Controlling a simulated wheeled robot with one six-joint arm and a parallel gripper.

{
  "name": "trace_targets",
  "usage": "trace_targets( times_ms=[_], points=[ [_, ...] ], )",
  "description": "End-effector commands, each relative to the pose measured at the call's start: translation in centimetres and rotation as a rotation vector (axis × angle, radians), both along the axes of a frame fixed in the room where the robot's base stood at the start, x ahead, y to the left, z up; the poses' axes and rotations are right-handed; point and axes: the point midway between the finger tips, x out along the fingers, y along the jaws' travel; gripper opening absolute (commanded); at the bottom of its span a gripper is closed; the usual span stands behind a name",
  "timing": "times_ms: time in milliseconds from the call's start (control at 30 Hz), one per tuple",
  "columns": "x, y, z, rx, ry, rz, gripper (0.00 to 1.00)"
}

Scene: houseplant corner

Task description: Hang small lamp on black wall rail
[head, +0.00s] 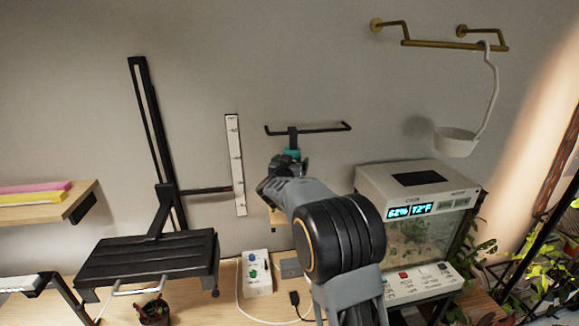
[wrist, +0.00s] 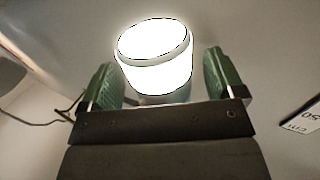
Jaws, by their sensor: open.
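The black wall rail (head: 325,128) is a thin bar on the wall at the middle of the head view. A short black piece (head: 292,137) runs from the rail down to my gripper; I cannot tell whether it belongs to the lamp. My gripper (head: 291,154) is just below the rail's left part, and one green finger shows there. In the wrist view, the small lamp (wrist: 157,70) is a glowing white cylinder between my two open green fingers, with gaps at its sides. The lamp body is hidden by my gripper in the head view.
A white ruled strip (head: 236,165) and a black folding stand (head: 150,258) are at left. The wall above the black rail is clear.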

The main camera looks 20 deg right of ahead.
Motion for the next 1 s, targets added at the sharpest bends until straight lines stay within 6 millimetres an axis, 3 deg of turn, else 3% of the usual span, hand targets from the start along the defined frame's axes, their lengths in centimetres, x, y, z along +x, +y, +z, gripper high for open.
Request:
trace_targets(
  times_ms=[167,600,1000],
  points=[
    [-1.4,1.2,-0.1,0.000,-0.002,0.002,0.88],
    [-8.2,6.6,-0.1,-0.001,-0.003,0.003,0.88],
    [-10.7,8.5,0.0,0.005,-0.005,0.001,0.88]
  ],
)
